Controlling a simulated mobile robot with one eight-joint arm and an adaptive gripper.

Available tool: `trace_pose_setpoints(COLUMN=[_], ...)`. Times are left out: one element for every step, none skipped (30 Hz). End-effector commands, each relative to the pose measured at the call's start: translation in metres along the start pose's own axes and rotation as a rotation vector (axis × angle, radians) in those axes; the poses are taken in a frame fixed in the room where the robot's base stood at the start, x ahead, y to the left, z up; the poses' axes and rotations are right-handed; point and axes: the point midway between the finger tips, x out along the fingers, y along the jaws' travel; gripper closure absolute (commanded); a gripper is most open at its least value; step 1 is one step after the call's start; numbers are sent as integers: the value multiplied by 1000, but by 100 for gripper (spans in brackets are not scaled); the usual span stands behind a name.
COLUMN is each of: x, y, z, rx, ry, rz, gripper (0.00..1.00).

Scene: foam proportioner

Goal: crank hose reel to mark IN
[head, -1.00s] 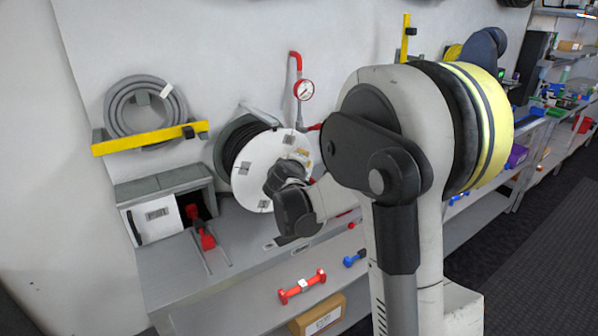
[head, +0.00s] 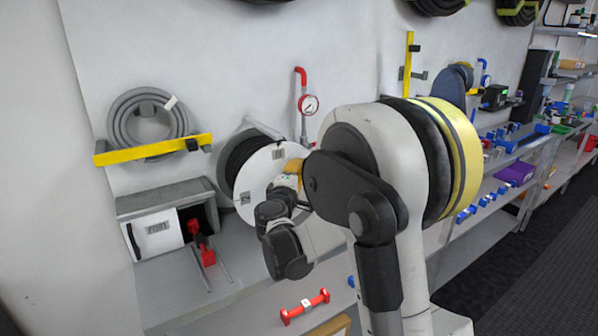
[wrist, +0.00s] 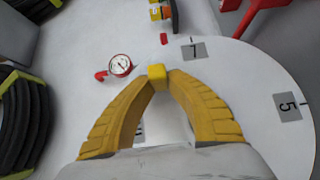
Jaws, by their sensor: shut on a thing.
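The hose reel has a white round face (head: 256,180) in front of black coiled hose (head: 237,155). It stands on the bench against the wall. In the wrist view the white face (wrist: 245,85) carries grey labels, a 7 (wrist: 193,50) and a 5 (wrist: 289,105). Another label is partly hidden between my fingers, and I cannot read a mark IN. My gripper (wrist: 157,82) has yellow fingers shut on a small yellow crank knob (wrist: 157,72) at the reel face. In the head view my gripper (head: 293,167) is at the reel's right side, partly hidden by my wrist.
A red-rimmed gauge (head: 309,104) on a pipe stands just right of the reel. A grey coiled hose (head: 147,115) hangs above a yellow bar (head: 152,149) at left.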

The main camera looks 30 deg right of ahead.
Motion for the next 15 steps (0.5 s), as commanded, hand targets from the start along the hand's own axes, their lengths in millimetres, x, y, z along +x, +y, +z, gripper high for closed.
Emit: trace_pose_setpoints(x=[1,1,1,1,1,1,1,1,1,1,1,1,1,0,0], y=[1,2,2,2,2,2,2,2,2,2,2,2,1,1,1], z=[0,0,0,0,0,0,0,0,0,0,0,0,0,0,0], rx=[-4,-4,-4,-4,-4,-4,-4,-4,-4,-4,-4,-4,-3,-3,-3], ry=[0,0,0,0,0,0,0,0,0,0,0,0,0,0,0], rz=[2,2,2,2,2,2,2,2,2,2,2,2,2,1,1], gripper=[100,100,100,100,100,100,100,100,73,64,59,59,59,59,59])
